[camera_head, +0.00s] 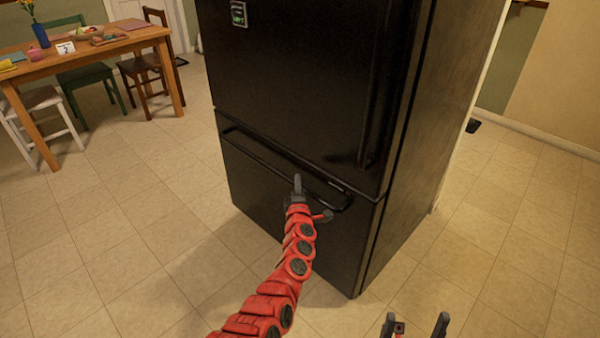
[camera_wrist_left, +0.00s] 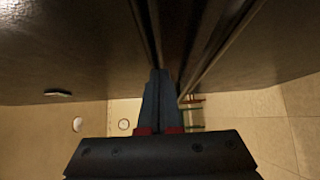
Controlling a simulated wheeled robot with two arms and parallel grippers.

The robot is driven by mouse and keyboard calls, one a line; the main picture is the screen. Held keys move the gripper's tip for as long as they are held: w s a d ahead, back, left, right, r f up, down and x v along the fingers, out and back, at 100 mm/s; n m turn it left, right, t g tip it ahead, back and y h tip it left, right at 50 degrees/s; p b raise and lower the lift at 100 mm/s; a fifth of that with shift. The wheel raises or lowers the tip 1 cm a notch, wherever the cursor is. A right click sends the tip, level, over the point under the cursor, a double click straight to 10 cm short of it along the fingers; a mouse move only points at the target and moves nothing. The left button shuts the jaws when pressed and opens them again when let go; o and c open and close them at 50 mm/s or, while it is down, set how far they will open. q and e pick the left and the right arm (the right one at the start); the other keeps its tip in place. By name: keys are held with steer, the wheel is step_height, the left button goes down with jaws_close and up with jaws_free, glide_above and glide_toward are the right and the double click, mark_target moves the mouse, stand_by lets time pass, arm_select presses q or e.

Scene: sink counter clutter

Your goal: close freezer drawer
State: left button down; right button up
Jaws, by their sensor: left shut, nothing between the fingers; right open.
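The black refrigerator has a freezer drawer (camera_head: 270,205) at its bottom, with a long dark bar handle (camera_head: 250,145) along its top edge. The drawer front looks about flush with the door above; any small gap is too dark to tell. My left gripper (camera_head: 297,180) is shut and empty, in front of the right part of the handle. In the left wrist view its closed fingers (camera_wrist_left: 158,78) point at the dark seam and bar; I cannot tell if they touch. My right gripper (camera_head: 415,322) is open and empty at the bottom edge, away from the refrigerator.
A wooden table (camera_head: 95,46) with chairs and small items stands at the far left. A wall (camera_head: 560,80) is at the right back.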

arm_select(q)
steer(key=s+p, duration=0.1)
steer(key=s, duration=0.6)
steer(key=shift+s+d+f+p, duration=0.3)
steer(key=shift+s+d+f, duration=0.05)
steer(key=shift+d, duration=0.05)
